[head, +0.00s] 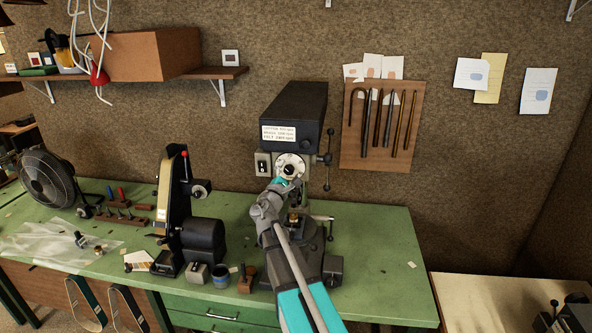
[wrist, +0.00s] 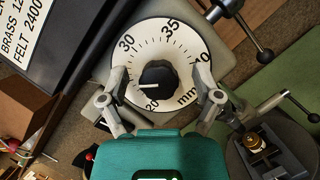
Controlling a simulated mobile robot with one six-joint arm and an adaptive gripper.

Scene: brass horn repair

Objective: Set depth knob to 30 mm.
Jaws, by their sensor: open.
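The depth knob (wrist: 158,77) is black and sits at the centre of a white round dial (wrist: 150,30) marked in mm. The knob's white pointer line points left and slightly down, between 20 and 30, short of 30. My gripper (wrist: 163,82) is open, one finger on each side of the knob, both apart from it. The left finger hides part of the scale. In the head view the dial (head: 301,160) is on the drill press (head: 295,108), with my gripper (head: 284,181) just in front.
A lever handle (head: 328,160) sticks out right of the press head. A switch box (head: 262,163) is at its left. A belt grinder (head: 190,215) stands left on the green bench (head: 375,245). The bench's right side is mostly clear.

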